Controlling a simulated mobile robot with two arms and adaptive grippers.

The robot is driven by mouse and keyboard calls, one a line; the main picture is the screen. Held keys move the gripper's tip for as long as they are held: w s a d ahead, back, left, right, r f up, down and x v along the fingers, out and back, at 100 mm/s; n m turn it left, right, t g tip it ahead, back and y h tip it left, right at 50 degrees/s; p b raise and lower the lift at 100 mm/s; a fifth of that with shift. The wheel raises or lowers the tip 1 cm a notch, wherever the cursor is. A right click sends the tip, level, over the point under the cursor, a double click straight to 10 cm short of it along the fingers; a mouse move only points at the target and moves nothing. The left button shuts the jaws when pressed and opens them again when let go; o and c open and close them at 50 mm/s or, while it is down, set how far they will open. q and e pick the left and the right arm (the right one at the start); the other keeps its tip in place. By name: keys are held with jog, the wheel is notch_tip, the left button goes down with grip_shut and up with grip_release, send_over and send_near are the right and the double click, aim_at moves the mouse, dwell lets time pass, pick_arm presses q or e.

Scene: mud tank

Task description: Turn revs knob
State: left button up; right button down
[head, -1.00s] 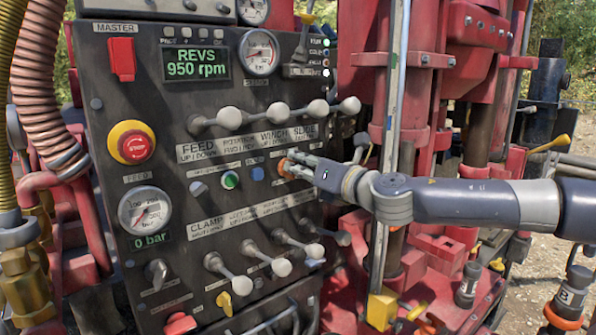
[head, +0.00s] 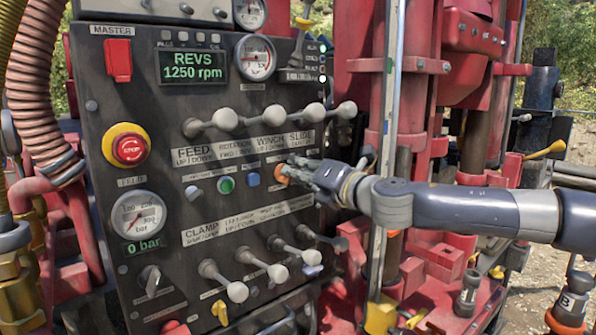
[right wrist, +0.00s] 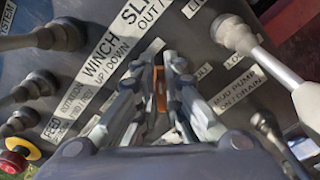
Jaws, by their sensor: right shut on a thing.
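The orange revs knob (head: 279,175) is on the dark control panel (head: 110,85), below the WINCH and SLIDE labels. My right gripper (head: 290,168) reaches in from the right and is shut on this knob. In the right wrist view the fingers (right wrist: 158,95) stand on both sides of the orange knob (right wrist: 160,90), and most of the knob is hidden between them. The green display (head: 193,66) reads REVS 1250 rpm. My left gripper is not in view.
Grey-knobbed levers (head: 225,117) stick out above the revs knob, and more levers (head: 278,272) stick out below it. A blue button (head: 253,179) and a green button (head: 226,185) sit left of it. A red emergency stop (head: 130,149) is farther left. Red machine columns (head: 410,110) stand behind my arm.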

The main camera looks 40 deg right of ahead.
jog(key=c, duration=1.7)
grip_release()
jog(key=shift+s, duration=0.1)
jog(key=s+d, duration=0.1)
jog(key=s, duration=1.1)
jog(key=shift+w, duration=0.1)
